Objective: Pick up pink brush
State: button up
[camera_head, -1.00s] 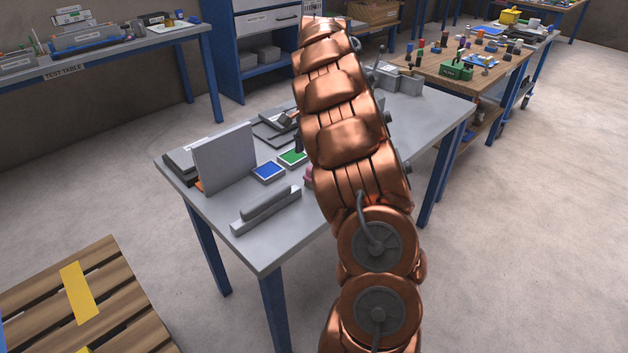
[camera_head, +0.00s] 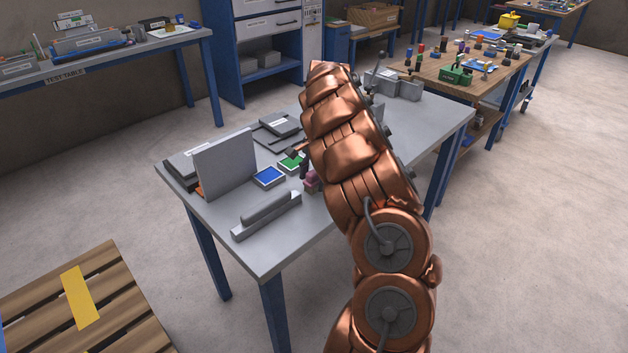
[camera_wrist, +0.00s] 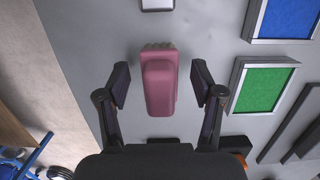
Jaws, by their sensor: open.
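The pink brush (camera_wrist: 159,84) lies on the grey table (camera_wrist: 120,22) in the wrist view, a block-like body with pale bristles at its upper end. My gripper (camera_wrist: 160,84) is open, with one dark finger on each side of the brush and a visible gap on both sides. The wrist view does not show clearly how high the fingers are above the table. In the head view a small part of the pink brush (camera_head: 311,179) shows at the left edge of my copper arm.
A green tray (camera_wrist: 262,89) and a blue tray (camera_wrist: 284,18) lie right of the brush. A grey bar-shaped block (camera_head: 266,214) and an upright grey panel (camera_head: 224,166) stand on the table's left part. A wooden pallet (camera_head: 130,300) is on the floor at left.

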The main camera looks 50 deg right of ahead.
jog(key=shift+a+f, duration=0.1)
jog(key=shift+f, duration=0.4)
grip_shut()
dwell(0.4)
jog(key=shift+w+r+b, duration=0.1)
jog(key=shift+r+b, duration=0.3)
jog(key=shift+r, duration=1.4)
jog(key=s+a+r+b, duration=0.1)
jog(key=s+b, duration=0.1)
jog(key=s, duration=1.4)
jog(key=shift+r+b, duration=0.25)
jog(key=shift+b, duration=0.05)
jog(key=shift+s, duration=0.1)
